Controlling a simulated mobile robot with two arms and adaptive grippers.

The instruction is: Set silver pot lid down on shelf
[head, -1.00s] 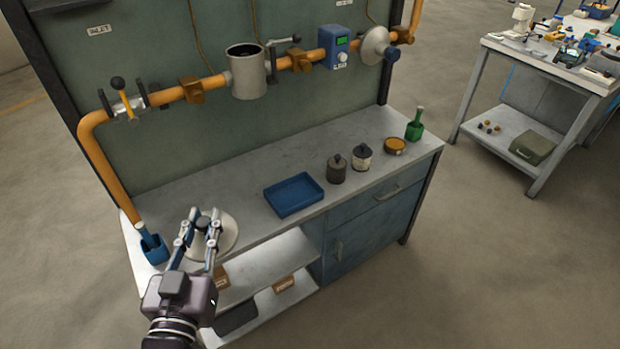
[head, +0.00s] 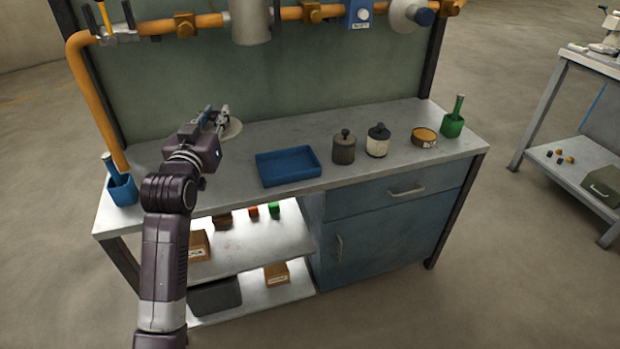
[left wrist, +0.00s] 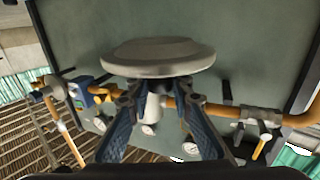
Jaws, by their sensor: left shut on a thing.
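The silver pot lid (head: 232,129) shows as a pale disc beyond my left gripper (head: 213,121) in the head view, partly hidden by the gripper and arm. In the left wrist view the lid (left wrist: 158,58) spans the top middle, and the two fingers of my left gripper (left wrist: 157,92) are shut on its knob. The lid appears over the left part of the worktop; the head view does not show clearly whether it touches it. Below the worktop are the open shelves: an upper shelf (head: 262,241) and a lower shelf (head: 262,298). My right gripper is not in view.
A blue tray (head: 288,167), dark canister (head: 343,148), white-bodied jar (head: 378,141), orange-rimmed tin (head: 424,138) and green container (head: 453,120) stand on the worktop. A blue holder (head: 121,188) is at its left end. Boxes and small items occupy parts of both shelves.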

